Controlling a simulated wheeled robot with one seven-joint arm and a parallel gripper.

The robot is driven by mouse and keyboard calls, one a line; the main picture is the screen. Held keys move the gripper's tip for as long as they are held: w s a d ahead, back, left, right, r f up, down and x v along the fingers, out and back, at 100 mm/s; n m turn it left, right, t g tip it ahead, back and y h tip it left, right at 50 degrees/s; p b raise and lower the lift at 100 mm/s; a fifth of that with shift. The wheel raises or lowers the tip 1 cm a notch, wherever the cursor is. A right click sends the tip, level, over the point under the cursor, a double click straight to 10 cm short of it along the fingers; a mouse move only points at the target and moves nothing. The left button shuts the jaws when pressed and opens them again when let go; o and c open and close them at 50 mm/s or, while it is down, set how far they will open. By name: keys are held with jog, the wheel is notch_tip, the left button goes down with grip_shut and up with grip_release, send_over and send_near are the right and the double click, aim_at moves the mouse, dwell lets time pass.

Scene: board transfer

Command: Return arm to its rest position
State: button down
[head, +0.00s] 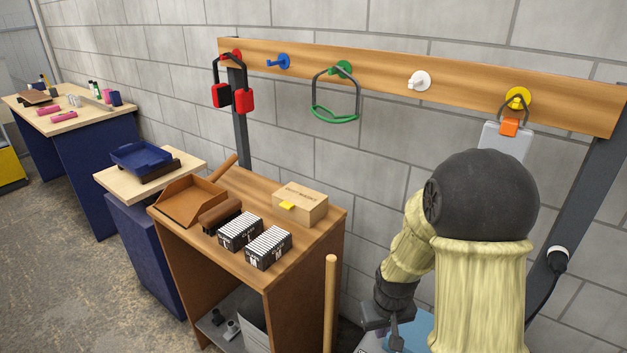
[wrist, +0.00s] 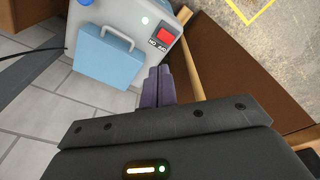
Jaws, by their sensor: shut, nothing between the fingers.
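My arm, a pale yellow and black limb, stands at the right of the head view. My gripper (head: 392,322) points down at its end, low in the picture, beside the brown wooden cabinet (head: 304,275). In the wrist view the two dark fingers of my gripper (wrist: 158,72) lie together, shut with nothing between them. I cannot tell the exact gap between fingers and case.
A wall board (head: 385,75) carries coloured hooks; red-and-black items, a green loop and an orange-tagged item hang there. The cabinet top holds a brown tray (head: 190,202), a cardboard box (head: 300,203) and card stacks. A wooden pole (head: 330,300) stands close to my gripper. Floor at left is free.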

jog(key=s+r+m+t, duration=0.1)
jog(key=s+r+m, duration=0.1)
jog(key=s+r, duration=0.7)
jog(key=w+p+v, duration=0.2)
jog(key=p+v, duration=1)
jog(key=shift+r, duration=0.25)
jog(key=shift+w, duration=0.1)
